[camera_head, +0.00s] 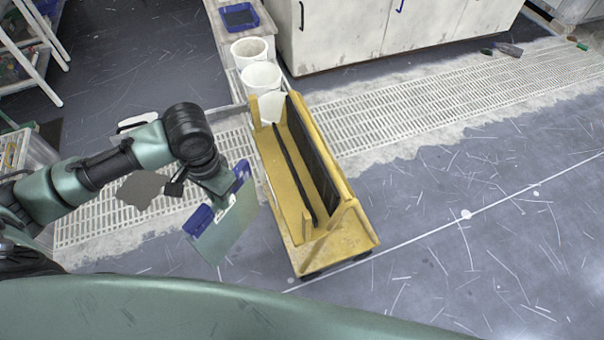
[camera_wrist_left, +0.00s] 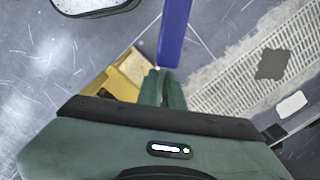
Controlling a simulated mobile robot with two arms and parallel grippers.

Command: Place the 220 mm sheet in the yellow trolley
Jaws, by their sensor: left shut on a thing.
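The sheet (camera_head: 228,236) is a thin grey-green panel with a blue strip along its upper edge. My left gripper (camera_head: 220,203) is shut on the blue strip, and the panel hangs tilted below it. In the left wrist view the blue strip (camera_wrist_left: 174,35) rises from between the green fingers (camera_wrist_left: 162,85). The yellow trolley (camera_head: 283,178) stands on the floor just right of the sheet, with a gap between them. It has a long open bed, a dark upright panel (camera_head: 312,145) on its right side and a dark bar along the middle. My right gripper is not in view.
White buckets (camera_head: 261,76) stand behind the trolley, with a blue tray (camera_head: 239,17) farther back. A white cabinet (camera_head: 335,35) lies beyond. A dark grey flat piece (camera_head: 142,188) lies on the grating at left. The floor right of the trolley is open.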

